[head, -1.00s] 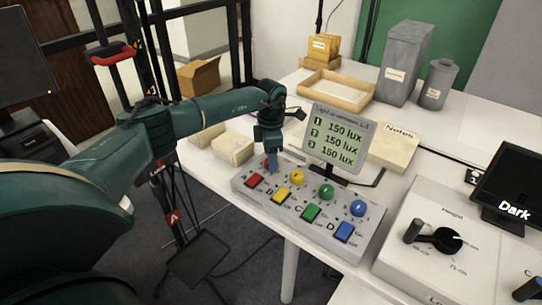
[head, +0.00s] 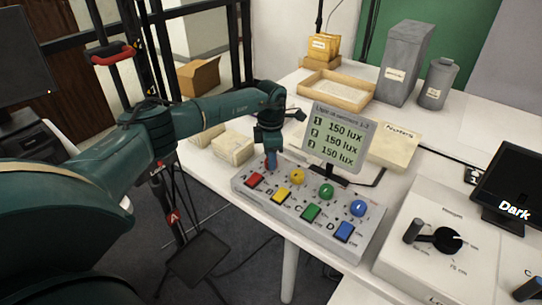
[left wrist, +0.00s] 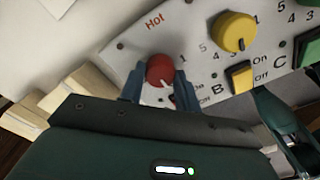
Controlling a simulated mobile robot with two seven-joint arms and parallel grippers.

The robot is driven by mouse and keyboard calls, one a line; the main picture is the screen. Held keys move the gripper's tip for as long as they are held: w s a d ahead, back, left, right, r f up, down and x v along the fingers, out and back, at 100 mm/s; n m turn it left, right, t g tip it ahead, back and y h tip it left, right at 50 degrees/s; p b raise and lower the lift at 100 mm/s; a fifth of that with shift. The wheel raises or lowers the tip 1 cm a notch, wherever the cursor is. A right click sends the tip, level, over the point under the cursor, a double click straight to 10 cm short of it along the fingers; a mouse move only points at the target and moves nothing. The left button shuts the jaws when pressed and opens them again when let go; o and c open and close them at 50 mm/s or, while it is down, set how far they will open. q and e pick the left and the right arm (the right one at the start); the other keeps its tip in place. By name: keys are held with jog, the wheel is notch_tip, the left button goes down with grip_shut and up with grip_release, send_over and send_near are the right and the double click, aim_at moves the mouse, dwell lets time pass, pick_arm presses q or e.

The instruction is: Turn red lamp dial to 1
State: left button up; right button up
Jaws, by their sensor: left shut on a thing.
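The red lamp dial (left wrist: 160,70) is a round knob on the grey control box (head: 300,228), near the "Hot" label. My left gripper (left wrist: 160,92) is shut on it, with one finger on each side of the knob. A pale pointer shows on the dial's lower right side in the left wrist view. In the head view my left gripper (head: 270,160) comes down over the dial and hides most of it. The red switch (head: 254,180) lies just in front of the dial.
Yellow (head: 297,176), green (head: 326,191) and blue (head: 358,208) dials stand in a row to the right, with coloured switches before them. A small screen (head: 336,137) showing three 150 lux readings stands behind the box. Pale boxes (head: 232,148) lie left.

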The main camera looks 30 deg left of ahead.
pick_arm(q)
jog(key=shift+n, duration=0.3)
pick_arm(e)
jog(key=shift+r, duration=0.15)
pick_arm(q)
jog(key=shift+r+n+p, duration=0.1)
jog(key=shift+n+p, duration=0.35)
jog(key=shift+n, duration=0.55)
jog(key=n+p, duration=0.1)
jog(key=n, duration=0.2)
jog(key=shift+n, duration=0.3)
jog(key=n+p, duration=0.2)
jog(key=n, duration=0.2)
jog(key=shift+n, duration=0.3)
jog(key=shift+n+p, duration=0.5)
jog(key=shift+n, duration=1.3)
jog(key=shift+n+p, duration=0.45)
jog(key=shift+n, duration=0.15)
pick_arm(e)
jog(key=shift+s+d+r+g+h, duration=0.15)
jog(key=shift+d+r, duration=0.1)
jog(key=shift+r, duration=0.3)
jog(key=shift+s+d+r+g+h, duration=0.15)
jog(key=shift+d+r, duration=0.1)
jog(key=shift+r, duration=0.3)
pick_arm(q)
jog(key=shift+n, duration=0.3)
pick_arm(e)
jog(key=shift+w, duration=0.1)
